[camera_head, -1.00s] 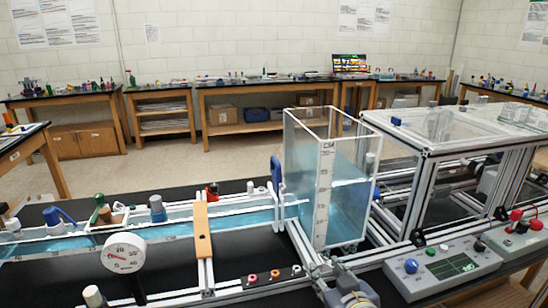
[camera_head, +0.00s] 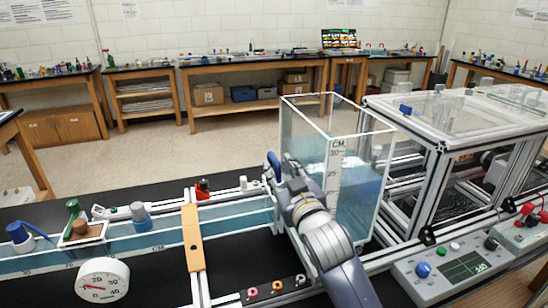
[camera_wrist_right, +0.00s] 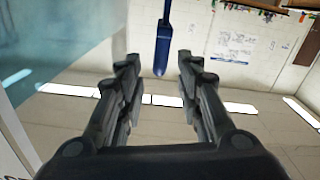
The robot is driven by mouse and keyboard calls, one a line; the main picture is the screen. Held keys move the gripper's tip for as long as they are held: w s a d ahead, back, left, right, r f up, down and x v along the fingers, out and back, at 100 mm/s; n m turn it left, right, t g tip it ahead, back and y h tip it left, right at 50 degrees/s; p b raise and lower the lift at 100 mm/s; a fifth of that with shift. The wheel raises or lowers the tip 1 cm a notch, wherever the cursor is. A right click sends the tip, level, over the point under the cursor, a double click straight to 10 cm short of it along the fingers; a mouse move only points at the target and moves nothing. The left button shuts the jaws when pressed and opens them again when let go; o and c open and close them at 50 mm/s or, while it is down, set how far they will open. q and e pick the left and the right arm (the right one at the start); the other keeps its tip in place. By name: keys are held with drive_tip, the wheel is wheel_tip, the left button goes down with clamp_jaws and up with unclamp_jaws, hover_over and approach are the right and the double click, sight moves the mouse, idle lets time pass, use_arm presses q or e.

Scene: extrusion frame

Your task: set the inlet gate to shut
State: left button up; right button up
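A blue handle (camera_head: 272,166) stands at the end of the water channel, just left of the clear tank; I take it as the inlet gate's lever. Its lower part is hidden behind my right gripper (camera_head: 287,176), which is close beside it at the tank's left wall. In the right wrist view the blue handle (camera_wrist_right: 163,38) hangs into the gap between the two fingertips of the right gripper (camera_wrist_right: 159,66). The fingers are open, and I see no contact. The gate plate itself is not clearly visible. My left gripper is not in view.
The clear tank (camera_head: 350,205) with water stands right beside my right arm. An orange bar (camera_head: 192,238) crosses the channel, and a round dial gauge (camera_head: 102,282) is at the front left. A control box (camera_head: 455,268) and an extrusion frame (camera_head: 436,160) stand to the right.

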sight(277, 166)
drive_tip(key=x, duration=0.4)
drive_tip(key=shift+w+r+p, duration=0.1)
drive_tip(key=shift+w+p, duration=0.1)
drive_tip(key=shift+p, duration=0.2)
drive_tip(key=shift+w+a, duration=0.1)
drive_tip(key=shift+w, duration=0.3)
drive_tip(key=shift+a, duration=0.1)
drive_tip(key=shift+c, duration=0.3)
clamp_jaws()
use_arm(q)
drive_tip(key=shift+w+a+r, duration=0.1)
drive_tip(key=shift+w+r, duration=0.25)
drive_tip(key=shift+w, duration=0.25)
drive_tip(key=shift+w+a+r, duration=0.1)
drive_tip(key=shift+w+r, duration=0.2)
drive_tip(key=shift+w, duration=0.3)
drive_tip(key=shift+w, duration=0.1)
